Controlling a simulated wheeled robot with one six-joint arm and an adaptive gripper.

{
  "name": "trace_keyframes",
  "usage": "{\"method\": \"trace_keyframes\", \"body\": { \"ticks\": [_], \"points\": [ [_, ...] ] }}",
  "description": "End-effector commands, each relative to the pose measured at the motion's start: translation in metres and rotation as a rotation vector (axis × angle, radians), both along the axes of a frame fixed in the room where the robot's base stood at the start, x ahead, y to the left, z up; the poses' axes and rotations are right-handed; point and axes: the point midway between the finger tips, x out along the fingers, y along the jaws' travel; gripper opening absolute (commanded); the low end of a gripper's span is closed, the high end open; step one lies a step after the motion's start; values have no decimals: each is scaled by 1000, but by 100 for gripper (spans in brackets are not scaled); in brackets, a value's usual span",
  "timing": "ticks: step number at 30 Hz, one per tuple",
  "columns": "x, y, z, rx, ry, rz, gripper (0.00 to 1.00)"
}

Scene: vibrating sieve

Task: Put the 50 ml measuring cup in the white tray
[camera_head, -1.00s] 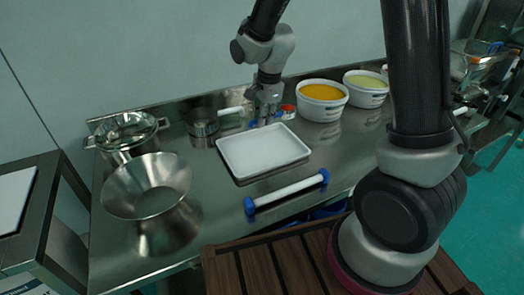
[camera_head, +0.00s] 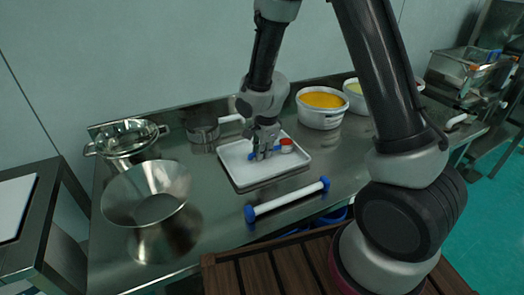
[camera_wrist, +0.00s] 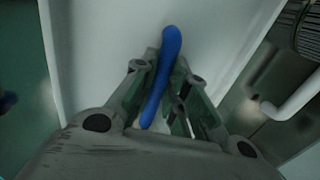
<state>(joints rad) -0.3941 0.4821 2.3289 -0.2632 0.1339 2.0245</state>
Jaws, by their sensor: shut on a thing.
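The measuring cup (camera_head: 287,145) has a red-orange end and a blue handle; its size mark is not readable. My gripper (camera_head: 263,156) is shut on it over the white tray (camera_head: 240,181), with the red-orange end to the right and blue showing to the left. In the wrist view the blue handle (camera_wrist: 165,65) runs between the fingers of my gripper (camera_wrist: 160,85), with the white tray (camera_wrist: 95,40) behind it. The red-orange end is hidden there. I cannot tell whether the cup touches the tray floor.
A steel saucepan (camera_head: 203,133) stands behind the tray. A white rod with blue ends (camera_head: 288,201) lies in front. A steel funnel (camera_head: 145,190) and pot (camera_head: 126,145) stand left. Tubs of orange (camera_head: 321,114) and pale yellow (camera_head: 355,98) contents stand behind right.

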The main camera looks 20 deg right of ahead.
Motion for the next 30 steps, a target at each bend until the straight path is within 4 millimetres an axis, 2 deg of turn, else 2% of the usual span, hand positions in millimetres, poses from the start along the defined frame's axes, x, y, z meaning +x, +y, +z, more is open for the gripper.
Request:
{"method": "trace_keyframes", "body": {
  "ticks": [5,6,9,21,26,30],
  "points": [
    [0,0,-3,-1,0,1,0],
    [0,0,-3,-1,-1,0,20],
    [0,0,-2,-1,-1,0,36],
    [0,0,3,0,-1,-1,36],
    [-5,-1,33,2,-6,-1,36],
    [-12,-3,65,2,-6,0,36]
  ]
}}
